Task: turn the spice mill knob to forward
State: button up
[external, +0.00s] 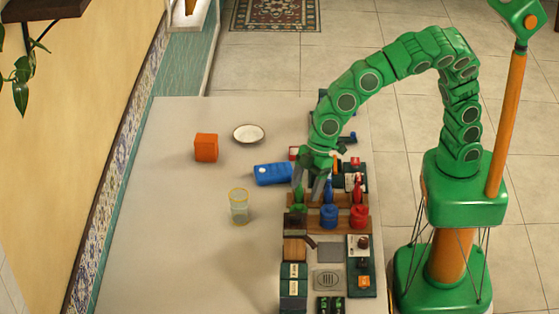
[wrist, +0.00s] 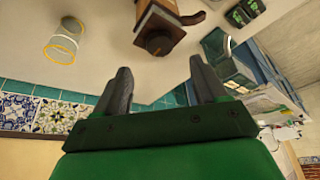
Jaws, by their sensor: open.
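A wooden box with a dark round knob (wrist: 157,42) and a brown handle sticking out shows at the top of the wrist view; it looks like the spice mill (wrist: 150,18). In the external view the likely mill is the wooden block (external: 294,250) on the near left of the panel row, with its handle at its right. The knob's setting cannot be read. My gripper (external: 309,190) is open and empty above the row of coloured bottles, behind the mill. In the wrist view its two fingers (wrist: 159,78) are apart, with nothing between them.
A blue bottle (external: 330,216) and a red one (external: 359,215) stand in a wooden rack close to my gripper.

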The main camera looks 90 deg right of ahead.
aim_at(296, 215)
jog(key=shift+x, duration=3.95)
jog(key=shift+c, duration=0.3)
jog(key=c, duration=1)
